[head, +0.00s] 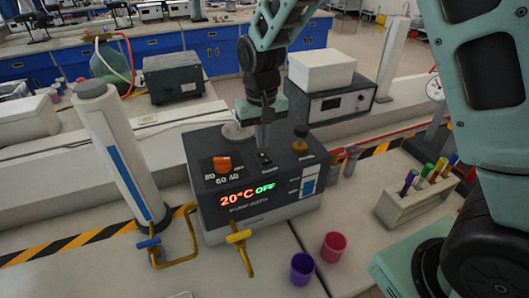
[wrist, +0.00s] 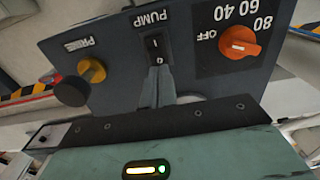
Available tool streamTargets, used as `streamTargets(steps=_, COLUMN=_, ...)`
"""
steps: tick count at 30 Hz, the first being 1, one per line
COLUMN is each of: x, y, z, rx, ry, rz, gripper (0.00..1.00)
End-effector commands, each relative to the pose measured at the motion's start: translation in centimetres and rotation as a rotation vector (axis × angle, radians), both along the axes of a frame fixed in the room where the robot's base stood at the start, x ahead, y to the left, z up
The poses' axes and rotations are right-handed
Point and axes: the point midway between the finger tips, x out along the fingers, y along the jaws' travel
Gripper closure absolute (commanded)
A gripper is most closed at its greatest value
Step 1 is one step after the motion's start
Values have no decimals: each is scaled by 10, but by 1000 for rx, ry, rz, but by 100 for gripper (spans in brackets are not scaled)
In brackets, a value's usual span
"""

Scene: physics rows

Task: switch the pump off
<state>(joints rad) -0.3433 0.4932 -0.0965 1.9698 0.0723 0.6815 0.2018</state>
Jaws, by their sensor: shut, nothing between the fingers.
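The grey pump bath (head: 258,208) stands on the bench in the head view, its display reading 20°C and OFF. The black PUMP rocker switch (wrist: 153,46) is on its top panel, with I and O marks visible in the wrist view. In the head view the switch (head: 264,158) is just below my fingertips. My gripper (head: 265,146) points down, shut and empty. In the wrist view its fingertips (wrist: 158,68) are at the O end of the rocker; I cannot tell whether they touch it.
An orange temperature knob (wrist: 239,42) and a yellow-and-black PRIME knob (wrist: 84,80) flank the switch. A white cylinder (head: 120,150) stands left of the bath. Yellow taps (head: 238,238) are in front, with purple (head: 302,269) and pink (head: 334,246) cups. A marker rack (head: 415,200) is right.

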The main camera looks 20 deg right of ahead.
Motion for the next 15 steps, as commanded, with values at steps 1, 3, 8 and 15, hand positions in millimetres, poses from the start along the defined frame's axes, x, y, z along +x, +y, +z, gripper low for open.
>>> streamTargets(steps=1, x=0, y=0, z=7, rx=0, ry=-1, rz=0, gripper=100)
streamTargets(steps=3, x=0, y=0, z=11, rx=0, ry=-1, rz=0, gripper=100)
streamTargets(steps=8, x=0, y=0, z=22, rx=0, ry=-1, rz=0, gripper=100)
streamTargets(steps=15, x=0, y=0, z=38, rx=0, ry=0, rz=0, gripper=100)
